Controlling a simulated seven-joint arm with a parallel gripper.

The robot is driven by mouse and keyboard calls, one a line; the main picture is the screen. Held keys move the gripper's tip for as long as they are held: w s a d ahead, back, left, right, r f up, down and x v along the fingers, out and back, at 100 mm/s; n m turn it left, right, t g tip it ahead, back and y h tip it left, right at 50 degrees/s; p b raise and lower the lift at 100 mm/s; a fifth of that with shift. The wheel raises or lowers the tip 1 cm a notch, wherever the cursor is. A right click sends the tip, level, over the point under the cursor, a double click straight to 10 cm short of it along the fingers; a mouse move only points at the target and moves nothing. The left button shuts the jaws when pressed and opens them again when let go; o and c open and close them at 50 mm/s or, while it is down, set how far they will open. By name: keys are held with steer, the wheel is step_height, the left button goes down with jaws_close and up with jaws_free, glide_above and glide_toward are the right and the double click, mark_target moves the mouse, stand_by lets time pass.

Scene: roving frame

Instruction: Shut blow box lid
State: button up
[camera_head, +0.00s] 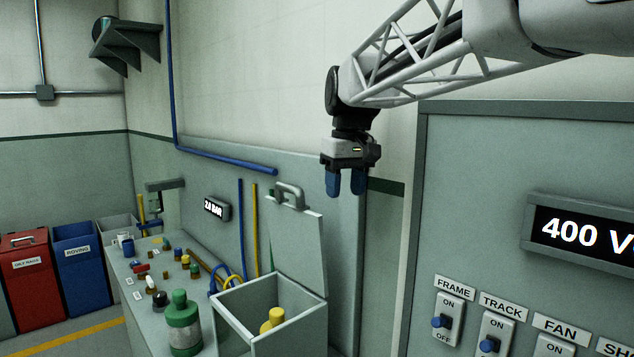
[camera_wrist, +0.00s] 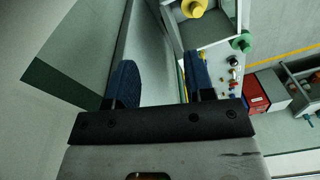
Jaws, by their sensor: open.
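The blow box (camera_head: 262,316) is a grey box on the right end of the bench, with a yellow object (camera_head: 272,320) inside it. Its lid (camera_head: 299,238) stands raised, nearly upright, at the back of the box, with a grey handle (camera_head: 290,194) at its top edge. My gripper (camera_head: 345,193) hangs fingers down, open and empty, above and to the right of the lid, apart from it. In the wrist view my blue fingers (camera_wrist: 158,85) are spread. The yellow object (camera_wrist: 194,8) shows at the top there, and the lid is hard to make out.
A green bottle (camera_head: 183,325) stands left of the box. Small parts and tools lie on the bench (camera_head: 205,292). A red bin (camera_head: 28,277) and a blue bin (camera_head: 80,265) stand at far left. A switch panel (camera_head: 520,170) is at right. Air above the box is clear.

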steer(key=w+a+r+n, duration=0.1)
steer(key=w+a+r, duration=0.1)
steer(key=w+a, duration=0.1)
steer(key=w+a+r+n, duration=0.1)
steer(key=w+a+r, duration=0.1)
steer(key=w+a, duration=0.2)
steer(key=w+a+r+n+g, duration=0.1)
steer(key=w+a+r, duration=0.1)
steer(key=w+a, duration=0.2)
steer(key=shift+w+a, duration=0.1)
steer(key=shift+a, duration=0.6)
steer(key=shift+f, duration=0.1)
steer(key=shift+s+a+f, duration=0.1)
steer(key=shift+s+f, duration=0.05)
steer(key=shift+f, duration=1.75)
steer(key=shift+s+a+f, duration=0.1)
steer(key=shift+s+f, duration=0.05)
steer(key=shift+f, duration=1.75)
jaws_close()
